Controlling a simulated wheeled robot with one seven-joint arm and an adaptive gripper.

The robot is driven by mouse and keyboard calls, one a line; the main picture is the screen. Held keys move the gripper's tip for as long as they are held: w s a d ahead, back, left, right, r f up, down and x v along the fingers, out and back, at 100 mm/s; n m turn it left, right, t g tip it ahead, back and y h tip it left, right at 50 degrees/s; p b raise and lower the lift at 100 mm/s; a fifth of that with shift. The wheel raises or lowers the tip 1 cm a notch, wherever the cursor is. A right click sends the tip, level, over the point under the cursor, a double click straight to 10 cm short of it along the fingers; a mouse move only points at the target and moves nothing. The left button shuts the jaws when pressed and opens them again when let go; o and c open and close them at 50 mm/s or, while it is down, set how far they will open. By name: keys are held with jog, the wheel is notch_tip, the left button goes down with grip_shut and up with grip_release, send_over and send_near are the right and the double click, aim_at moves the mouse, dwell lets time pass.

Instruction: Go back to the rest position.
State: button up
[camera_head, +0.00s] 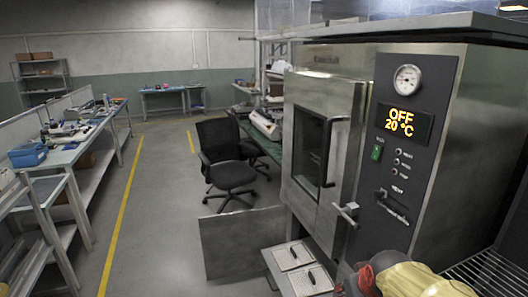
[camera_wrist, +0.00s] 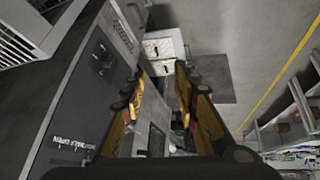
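My gripper (camera_wrist: 160,90) shows in the wrist view with its two orange-and-black fingers spread apart. I see nothing held between them. In the wrist view the oven's dark control panel (camera_wrist: 80,105) lies to the left of the fingers.
Two light plates, a far one (camera_head: 287,257) and a near one (camera_head: 311,282), each with a small dark item, lie low beside the oven. An office chair (camera_head: 226,165) stands behind. A workbench (camera_head: 85,135) runs along the left. Open floor (camera_head: 155,225) lies between.

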jog(key=s+a+r, duration=0.1)
jog(key=s+r, duration=0.2)
jog(key=s, duration=0.7)
jog(key=s+a+r+m+g+p, duration=0.1)
jog(key=s+a+r, duration=0.1)
jog(key=s, duration=0.8)
jog(key=shift+a+r+y, duration=0.2)
jog(key=shift+r+y, duration=0.1)
jog(key=shift+r, duration=0.2)
jog(key=shift+c, duration=0.2)
